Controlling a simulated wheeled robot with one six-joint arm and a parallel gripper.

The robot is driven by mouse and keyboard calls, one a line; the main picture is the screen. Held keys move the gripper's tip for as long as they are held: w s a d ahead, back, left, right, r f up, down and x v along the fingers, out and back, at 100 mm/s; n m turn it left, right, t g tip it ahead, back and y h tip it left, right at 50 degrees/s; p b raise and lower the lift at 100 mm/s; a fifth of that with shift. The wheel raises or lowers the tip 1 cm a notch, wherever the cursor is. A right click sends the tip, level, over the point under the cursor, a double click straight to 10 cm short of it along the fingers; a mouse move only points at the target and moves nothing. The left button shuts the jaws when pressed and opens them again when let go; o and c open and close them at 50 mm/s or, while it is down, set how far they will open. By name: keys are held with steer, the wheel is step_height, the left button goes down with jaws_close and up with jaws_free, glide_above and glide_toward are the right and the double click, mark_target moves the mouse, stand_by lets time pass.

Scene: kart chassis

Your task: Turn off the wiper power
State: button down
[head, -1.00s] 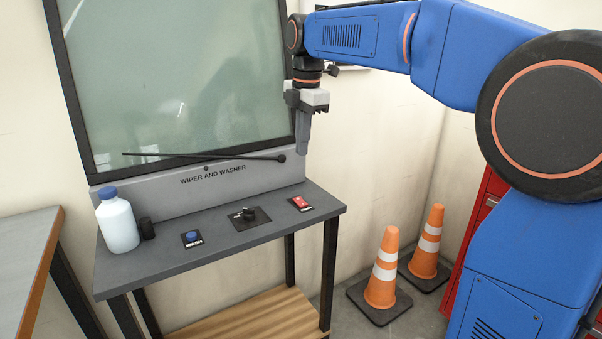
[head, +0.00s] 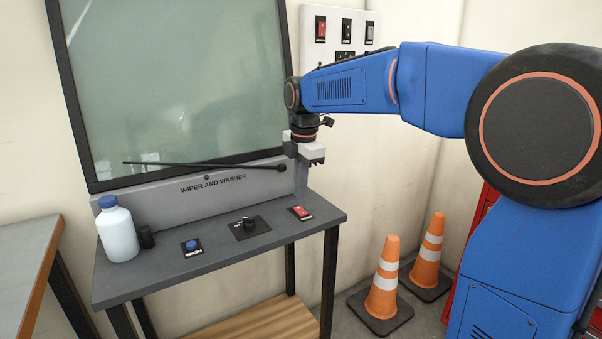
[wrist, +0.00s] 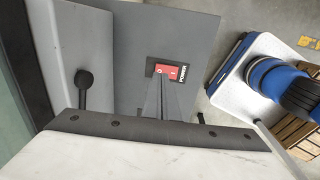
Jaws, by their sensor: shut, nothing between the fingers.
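The red power rocker switch (head: 301,212) sits on a black plate at the right end of the grey bench top. In the wrist view the switch (wrist: 166,70) shows its red face with white marks, beside the word POWER. My gripper (head: 301,198) points down just above and behind the switch, fingers together and empty. In the wrist view my fingertips (wrist: 163,84) overlap the near edge of the switch; I cannot tell whether they touch it. The wiper arm (head: 210,159) lies along the bottom of the glass panel (head: 180,90).
The black knob (head: 249,224), blue wash button (head: 192,246) and a white bottle with blue cap (head: 118,232) stand to the left on the bench (head: 225,247). A wall panel with switches (head: 336,33) is behind my arm. Orange cones (head: 386,270) stand on the floor at right.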

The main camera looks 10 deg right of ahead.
mark_target(301, 210)
steer(key=shift+w+f, duration=0.15)
steer(key=shift+f, duration=1.5)
steer(key=shift+f, duration=0.2)
steer(key=shift+s+d+r, duration=0.1)
steer(key=shift+s+d, duration=0.1)
steer(key=shift+s, duration=0.5)
steer(key=shift+r, duration=0.15)
steer(key=shift+a+r, duration=0.1)
steer(key=shift+r, duration=0.25)
step_height(301, 210, up, 13)
steer(key=s, duration=0.1)
steer(key=shift+s+d, duration=0.25)
steer(key=shift+d, duration=0.1)
